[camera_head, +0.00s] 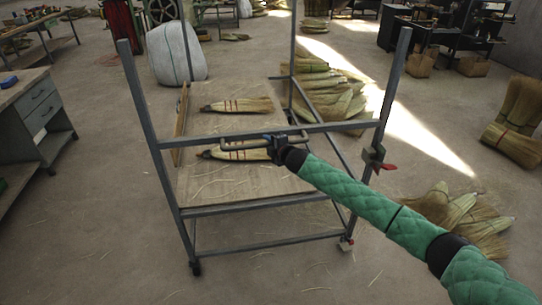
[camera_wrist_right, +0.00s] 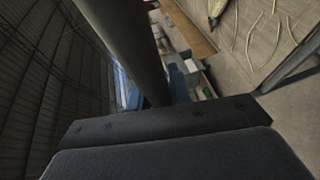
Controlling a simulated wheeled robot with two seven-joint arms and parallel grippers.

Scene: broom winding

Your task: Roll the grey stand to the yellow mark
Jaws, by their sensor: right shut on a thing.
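The grey stand (camera_head: 260,210) is a metal frame with tall posts, a wooden shelf and small wheels, in the middle of the head view. Two brooms, a far one (camera_head: 238,105) and a near one (camera_head: 240,154), lie on its shelf. My right gripper (camera_head: 276,147) is shut on the stand's handle (camera_head: 238,137) at its near side. In the right wrist view a dark bar (camera_wrist_right: 130,40) runs down to the gripper's jaws. My left gripper is not in view. I see no yellow mark in either view.
A workbench with drawers (camera_head: 36,105) stands close on the left. A white sack (camera_head: 176,55) stands behind the stand. Broom straw bundles lie behind (camera_head: 335,95) and at right (camera_head: 455,215). The near floor at left (camera_head: 100,240) is clear except for loose straws.

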